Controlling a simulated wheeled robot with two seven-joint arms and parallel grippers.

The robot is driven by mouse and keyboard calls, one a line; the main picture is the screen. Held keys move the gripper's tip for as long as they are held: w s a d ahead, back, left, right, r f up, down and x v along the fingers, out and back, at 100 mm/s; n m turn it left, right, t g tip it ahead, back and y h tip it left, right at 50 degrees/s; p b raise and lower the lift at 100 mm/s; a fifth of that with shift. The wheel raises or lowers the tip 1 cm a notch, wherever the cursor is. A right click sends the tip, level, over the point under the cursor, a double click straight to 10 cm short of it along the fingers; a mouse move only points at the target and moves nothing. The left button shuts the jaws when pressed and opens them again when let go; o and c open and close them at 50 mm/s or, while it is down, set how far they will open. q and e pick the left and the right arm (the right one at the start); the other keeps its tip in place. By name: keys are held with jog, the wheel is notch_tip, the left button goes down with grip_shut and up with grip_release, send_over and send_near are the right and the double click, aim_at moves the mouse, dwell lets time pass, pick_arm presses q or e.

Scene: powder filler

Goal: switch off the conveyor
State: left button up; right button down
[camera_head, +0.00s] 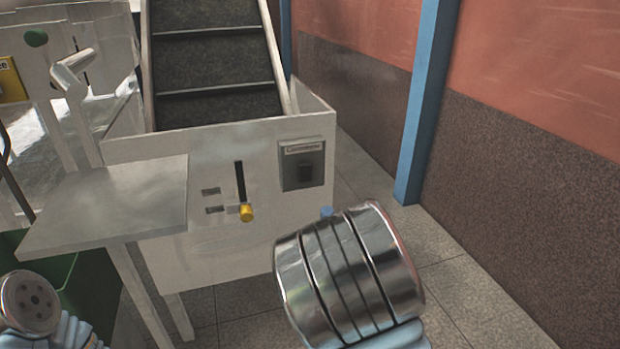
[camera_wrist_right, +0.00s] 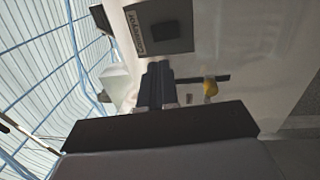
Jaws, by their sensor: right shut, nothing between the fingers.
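The conveyor (camera_head: 212,62) has a dark ribbed belt sloping up from a pale housing. On its front panel is a grey switch box (camera_head: 302,150) with a label and a dark switch (camera_head: 305,174). The box also shows in the right wrist view (camera_wrist_right: 146,14), with its label reading "Conveyor" and its dark switch (camera_wrist_right: 166,30). My right gripper (camera_wrist_right: 157,66) is shut and empty, its dark fingers pointing at the panel just beside the box. I cannot tell whether they touch it. In the head view my silver wrist hides most of this gripper. My left gripper is out of view.
A lever with a yellow knob (camera_head: 247,212) sits in a vertical slot left of the box. A pale shelf (camera_head: 115,208) juts out at the left above a green bin (camera_head: 85,285). A blue post (camera_head: 424,100) and wall stand at the right. Open tiled floor lies between.

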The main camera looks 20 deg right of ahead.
aim_at(306, 169)
jog(key=shift+r, duration=0.15)
jog(key=w, duration=0.4)
jog(key=w+r+p, duration=0.1)
jog(key=w, duration=0.8)
jog(key=shift+w+a+r, duration=0.2)
jog(key=shift+w+r, duration=0.2)
jog(key=p, duration=0.1)
jog(key=r+p, duration=0.1)
jog(key=shift+w+r+g+p, duration=0.25)
jog(key=shift+w+g+p, duration=0.05)
jog(key=shift+g, duration=0.1)
jog(key=shift+f+b, duration=0.4)
jog(key=shift+b, duration=0.05)
